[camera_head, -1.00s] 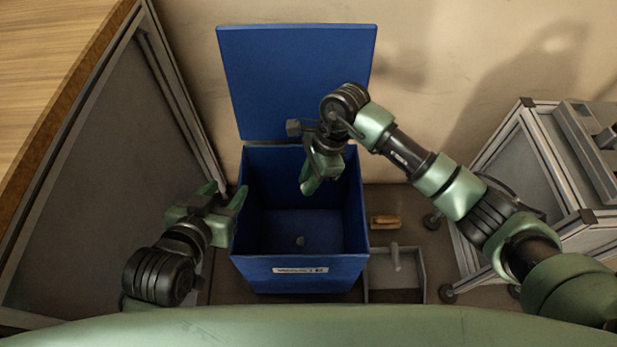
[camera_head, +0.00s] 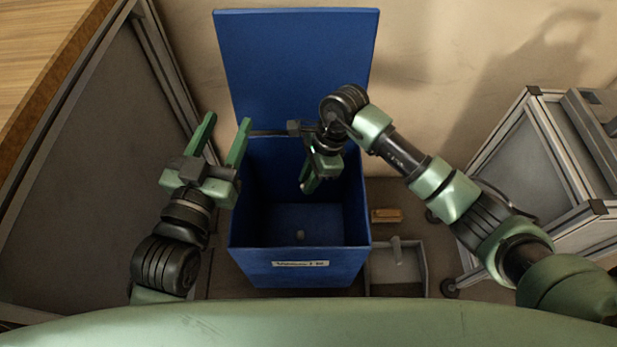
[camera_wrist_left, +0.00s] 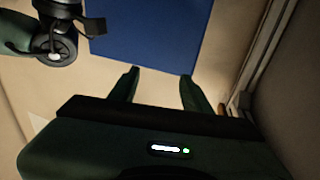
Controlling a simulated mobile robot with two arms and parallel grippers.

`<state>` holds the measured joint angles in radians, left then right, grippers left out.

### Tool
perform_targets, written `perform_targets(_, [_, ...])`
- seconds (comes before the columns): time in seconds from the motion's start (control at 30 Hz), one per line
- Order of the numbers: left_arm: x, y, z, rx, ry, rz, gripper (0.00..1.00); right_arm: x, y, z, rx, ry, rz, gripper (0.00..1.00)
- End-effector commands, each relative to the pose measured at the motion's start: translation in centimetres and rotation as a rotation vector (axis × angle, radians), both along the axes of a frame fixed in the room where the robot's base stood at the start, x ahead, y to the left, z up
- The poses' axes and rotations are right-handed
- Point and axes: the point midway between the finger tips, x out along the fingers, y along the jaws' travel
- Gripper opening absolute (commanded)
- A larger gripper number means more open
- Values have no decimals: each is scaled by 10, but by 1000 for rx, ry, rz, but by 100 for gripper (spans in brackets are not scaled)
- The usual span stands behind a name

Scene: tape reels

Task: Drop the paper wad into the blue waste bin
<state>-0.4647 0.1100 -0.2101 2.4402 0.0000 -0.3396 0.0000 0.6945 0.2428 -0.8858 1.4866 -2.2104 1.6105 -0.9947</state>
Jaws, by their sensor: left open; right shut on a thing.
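The blue waste bin (camera_head: 300,266) stands in the middle of the head view with its lid (camera_head: 298,65) up against the wall. My left gripper (camera_head: 228,122) is open and empty, left of the bin near the lid's lower left corner. Its spread fingers also show in the left wrist view (camera_wrist_left: 158,82), below a blue panel (camera_wrist_left: 150,35).
A grey panel in a metal frame (camera_head: 85,190) and a wooden top (camera_head: 40,60) stand on the left. A small grey tray (camera_head: 395,285) and an orange-brown block (camera_head: 386,215) lie right of the bin. A framed metal cart (camera_head: 545,165) stands on the right.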

Motion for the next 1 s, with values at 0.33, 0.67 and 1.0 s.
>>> perform_targets(0.33, [0, 0, 1, -1, -4, 0, 48, 0, 0, 0, 0, 0, 0, 45])
perform_targets(0.67, [0, 0, 1, -1, -3, 0, 48, 0, 0, 1, 0, 0, 0, 45])
perform_targets(1.0, [-7, 9, -44, 61, 238, 16, 48, 4, -12, 40, -1, -4, 0, 45])
